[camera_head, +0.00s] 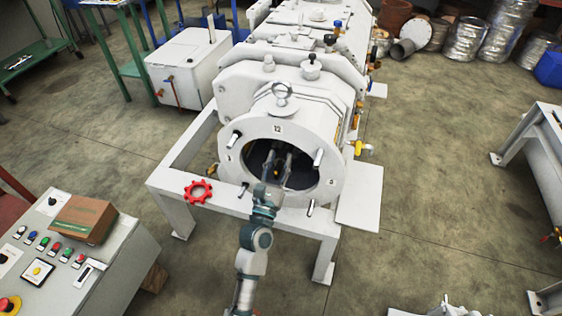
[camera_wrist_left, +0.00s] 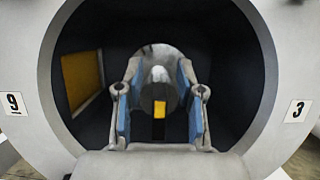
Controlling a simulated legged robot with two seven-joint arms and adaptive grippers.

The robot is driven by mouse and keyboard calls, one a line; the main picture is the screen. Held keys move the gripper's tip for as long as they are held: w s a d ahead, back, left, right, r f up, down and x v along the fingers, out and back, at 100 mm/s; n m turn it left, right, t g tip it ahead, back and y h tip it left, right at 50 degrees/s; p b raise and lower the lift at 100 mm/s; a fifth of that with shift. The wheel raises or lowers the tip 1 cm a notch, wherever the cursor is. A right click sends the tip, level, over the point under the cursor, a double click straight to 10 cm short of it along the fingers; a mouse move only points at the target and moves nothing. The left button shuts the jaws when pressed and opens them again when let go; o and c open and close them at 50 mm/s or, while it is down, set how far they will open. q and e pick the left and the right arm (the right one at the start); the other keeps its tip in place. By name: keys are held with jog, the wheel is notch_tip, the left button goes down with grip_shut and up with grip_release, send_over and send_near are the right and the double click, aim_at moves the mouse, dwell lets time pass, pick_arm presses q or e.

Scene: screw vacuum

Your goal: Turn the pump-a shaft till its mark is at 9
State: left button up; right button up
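The white pump (camera_head: 338,150) has a round open end with a "12" label on top, "9" at left and "3" at right. The grey shaft (camera_wrist_left: 160,75) is inside the dark opening, with a yellow mark (camera_wrist_left: 160,109) on its lower side, toward the bottom of the ring. My left gripper (camera_head: 272,160) reaches into the opening. In the left wrist view, its blue-padded fingers (camera_wrist_left: 160,95) stand open on either side of the shaft, and gaps seem to show between pads and shaft. My right gripper is out of view.
The ring face (camera_wrist_left: 285,60) surrounds my left wrist closely. A red handwheel (camera_head: 198,191) is on the frame at left. A control panel (camera_head: 110,262) with a cardboard box (camera_head: 83,219) stands at lower left. The floor at right is mostly clear.

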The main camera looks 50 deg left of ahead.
pick_arm(q)
grip_shut()
jog(key=shift+f, duration=0.1)
